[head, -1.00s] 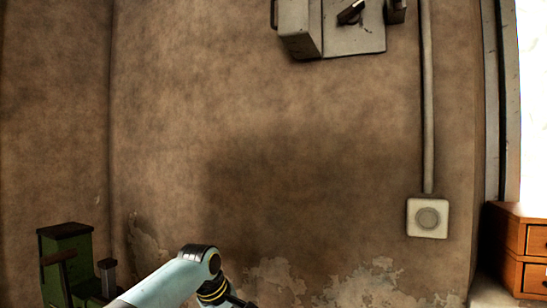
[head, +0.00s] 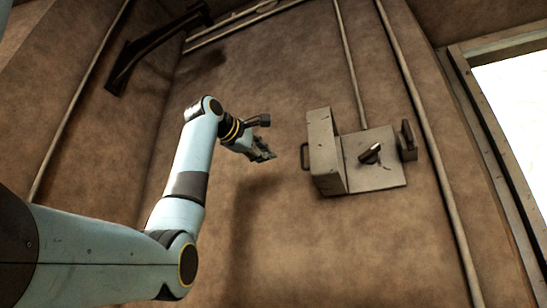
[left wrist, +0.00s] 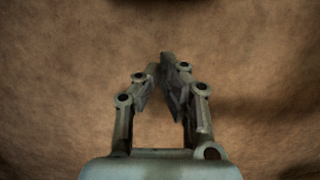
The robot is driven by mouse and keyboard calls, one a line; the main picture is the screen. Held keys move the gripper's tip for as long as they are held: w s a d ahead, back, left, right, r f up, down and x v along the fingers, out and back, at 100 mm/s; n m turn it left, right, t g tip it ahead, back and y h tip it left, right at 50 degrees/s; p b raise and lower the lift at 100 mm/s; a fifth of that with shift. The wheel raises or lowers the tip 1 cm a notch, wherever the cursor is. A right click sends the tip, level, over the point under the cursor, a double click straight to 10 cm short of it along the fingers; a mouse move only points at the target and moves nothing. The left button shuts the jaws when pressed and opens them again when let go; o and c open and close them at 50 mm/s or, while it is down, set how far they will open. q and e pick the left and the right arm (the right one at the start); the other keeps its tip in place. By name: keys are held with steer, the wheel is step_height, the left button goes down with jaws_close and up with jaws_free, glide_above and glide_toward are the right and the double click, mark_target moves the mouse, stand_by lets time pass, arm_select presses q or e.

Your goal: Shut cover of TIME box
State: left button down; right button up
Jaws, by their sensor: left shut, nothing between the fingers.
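A grey metal box (head: 376,172) is fixed on the brown wall, right of centre in the head view. Its cover (head: 325,152) stands open, swung out on the left side, with a dark handle (head: 305,157) at its left edge. Inside is a dark switch lever (head: 370,153). No lettering is legible on it. My left gripper (head: 268,154) is shut and empty, left of the cover's handle and apart from it in the picture. In the left wrist view my left gripper (left wrist: 167,62) shows its fingers together before bare wall. My right gripper is not in view.
A second dark lever (head: 407,140) sits at the box's right side. Pipes (head: 425,135) run along the wall beside and above the box. A dark bracket (head: 150,50) is at upper left, and a bright window (head: 512,110) at right. The wall below the box is clear.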

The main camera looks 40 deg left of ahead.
arm_select(q)
steer(key=w+d+p, duration=0.3)
steer(key=w+p, duration=0.2)
steer(key=w, duration=0.2)
steer(key=shift+d, duration=0.3)
